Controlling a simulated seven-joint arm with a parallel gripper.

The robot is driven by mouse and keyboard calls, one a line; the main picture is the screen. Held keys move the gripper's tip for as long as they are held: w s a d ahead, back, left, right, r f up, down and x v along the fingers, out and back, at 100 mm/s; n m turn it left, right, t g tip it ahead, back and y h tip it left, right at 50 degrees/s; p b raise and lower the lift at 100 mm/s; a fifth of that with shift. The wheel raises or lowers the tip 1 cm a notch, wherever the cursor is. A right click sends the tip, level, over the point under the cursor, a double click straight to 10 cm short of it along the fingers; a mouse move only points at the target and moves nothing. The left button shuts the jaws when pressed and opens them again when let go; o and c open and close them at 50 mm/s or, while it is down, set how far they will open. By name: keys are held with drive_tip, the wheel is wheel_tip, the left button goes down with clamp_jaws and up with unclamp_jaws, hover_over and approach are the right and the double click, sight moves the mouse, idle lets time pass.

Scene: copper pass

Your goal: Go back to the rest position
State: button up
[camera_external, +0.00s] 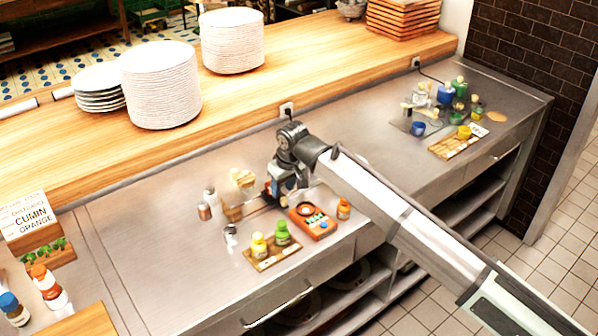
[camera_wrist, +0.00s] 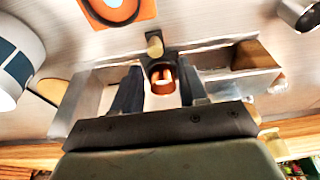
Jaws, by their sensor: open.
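My gripper (camera_external: 283,186) hangs low over the steel counter (camera_external: 150,240), near its middle, behind an orange device (camera_external: 313,224). In the wrist view my gripper (camera_wrist: 158,82) is open, its two dark fingers apart. A small dark cup-like thing with a copper-coloured inside (camera_wrist: 162,84) shows between the fingers; I cannot tell whether they touch it. A shiny metal tray or box (camera_wrist: 90,98) lies around that spot. In the external view the wrist hides most of what is under it.
A wooden board (camera_external: 262,262) with yellow and green bottles is in front. An orange-capped bottle (camera_external: 343,209) stands right of the device. Small shakers (camera_external: 204,211) stand to the left. Jars and bottles (camera_external: 446,94) crowd the right end. Plate stacks (camera_external: 160,85) stand on the raised wooden shelf behind.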

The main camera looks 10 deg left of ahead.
drive_tip(key=shift+r, duration=0.7)
